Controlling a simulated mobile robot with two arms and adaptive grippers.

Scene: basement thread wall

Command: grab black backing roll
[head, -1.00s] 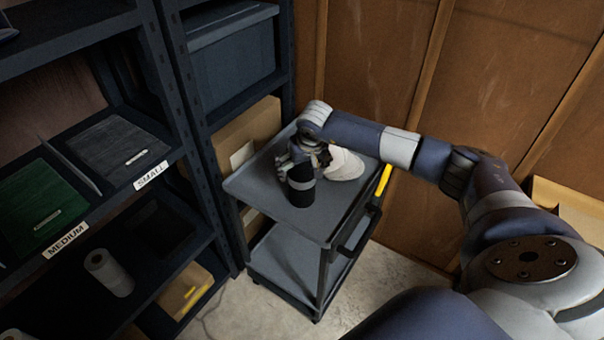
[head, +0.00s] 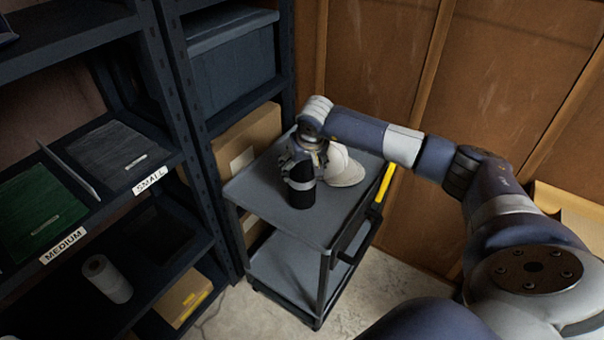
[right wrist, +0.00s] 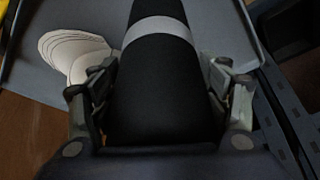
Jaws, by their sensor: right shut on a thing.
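The black backing roll (head: 300,194) with a light grey band stands upright on the top shelf of the grey cart (head: 258,197). My right gripper (head: 302,166) comes down on it from above and is shut on it. In the right wrist view the black roll (right wrist: 163,85) fills the middle, with a finger of my right gripper (right wrist: 160,88) against each side. I cannot tell whether the roll's lower end still touches the cart. My left gripper is not in view.
A stack of pale cut shapes (head: 343,168) lies on the cart beside the roll; it also shows in the right wrist view (right wrist: 72,50). A yellow handle (head: 385,183) is at the cart's right edge. Dark shelving (head: 180,110) stands left, with a white roll (head: 107,278).

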